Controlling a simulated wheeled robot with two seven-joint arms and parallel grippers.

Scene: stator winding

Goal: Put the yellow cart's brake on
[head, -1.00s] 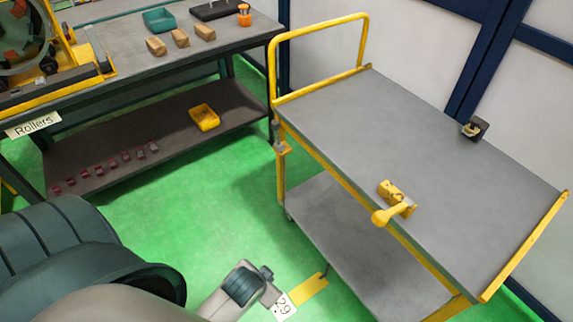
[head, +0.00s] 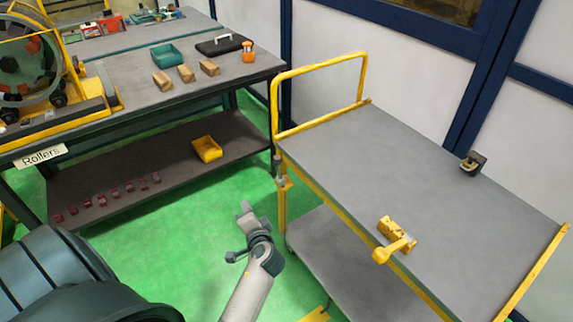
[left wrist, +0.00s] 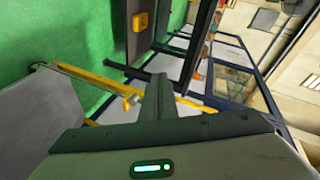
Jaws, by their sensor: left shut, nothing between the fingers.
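The yellow cart (head: 420,190) stands at the right with a grey top, a lower shelf and a yellow push handle at its left end. A yellow lever on a yellow block (head: 394,243) sits on its near long edge, the lever sticking out towards me. My left gripper (head: 246,209) is shut and empty, above the green floor to the left of the cart and apart from it. In the left wrist view its shut fingers (left wrist: 156,96) point up the picture, with part of the cart (left wrist: 70,130) at the left. My right gripper is not in view.
A black clamp-like piece (head: 473,163) sits on the cart's far edge. A workbench (head: 130,95) with wooden blocks and a teal bin (head: 167,53) stands at the left. A yellow bin (head: 207,149) is on its lower shelf. Green floor lies open between bench and cart.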

